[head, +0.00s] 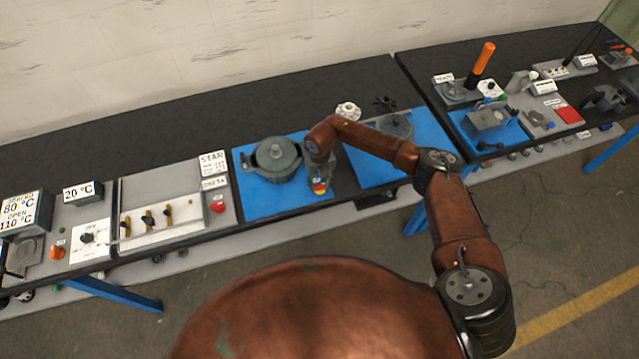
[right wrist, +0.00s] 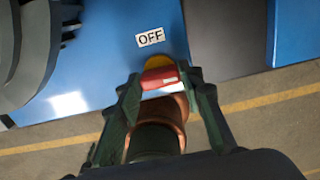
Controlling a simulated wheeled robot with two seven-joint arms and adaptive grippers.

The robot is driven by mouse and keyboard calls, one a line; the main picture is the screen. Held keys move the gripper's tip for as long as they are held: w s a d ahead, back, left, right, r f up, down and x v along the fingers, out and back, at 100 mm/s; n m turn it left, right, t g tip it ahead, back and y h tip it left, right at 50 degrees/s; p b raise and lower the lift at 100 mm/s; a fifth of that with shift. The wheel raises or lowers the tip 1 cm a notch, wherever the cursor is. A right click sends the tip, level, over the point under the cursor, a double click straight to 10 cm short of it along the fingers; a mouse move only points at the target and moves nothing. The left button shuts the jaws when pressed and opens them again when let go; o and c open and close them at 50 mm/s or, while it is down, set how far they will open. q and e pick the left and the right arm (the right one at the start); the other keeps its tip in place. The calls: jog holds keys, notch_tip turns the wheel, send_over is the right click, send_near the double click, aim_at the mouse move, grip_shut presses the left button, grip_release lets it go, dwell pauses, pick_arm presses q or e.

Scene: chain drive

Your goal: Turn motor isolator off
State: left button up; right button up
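The motor isolator's red handle (head: 319,188) sits on a yellow disc at the front right of a blue panel (head: 262,207), beside a grey round housing (head: 277,160). In the right wrist view the red handle (right wrist: 161,78) lies crosswise in front of the yellow disc (right wrist: 158,62), below a white OFF label (right wrist: 150,38). My right gripper (head: 318,178) reaches down over it. In the right wrist view my right gripper's fingers (right wrist: 160,80) close on both ends of the handle. My left gripper is not in view.
Left of the panel are a board with STAR and DELTA labels (head: 212,163), a red knob (head: 217,207) and several black-and-yellow levers (head: 148,219). A second blue panel (head: 430,128) lies to the right. The black table top (head: 200,125) behind is mostly clear.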

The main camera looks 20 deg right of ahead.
jog(key=c, duration=0.5)
jog(key=shift+c, duration=0.2)
jog(key=n+b, duration=0.2)
jog(key=b, duration=0.1)
jog(key=shift+f+n, duration=0.15)
jog(key=shift+n, duration=0.25)
jog(key=n+b, duration=0.9)
jog(key=n, duration=0.1)
jog(key=shift+n, duration=0.4)
jog(key=n+b, duration=0.3)
jog(key=n, duration=0.1)
jog(key=shift+n, duration=0.3)
jog(key=shift+r, duration=0.2)
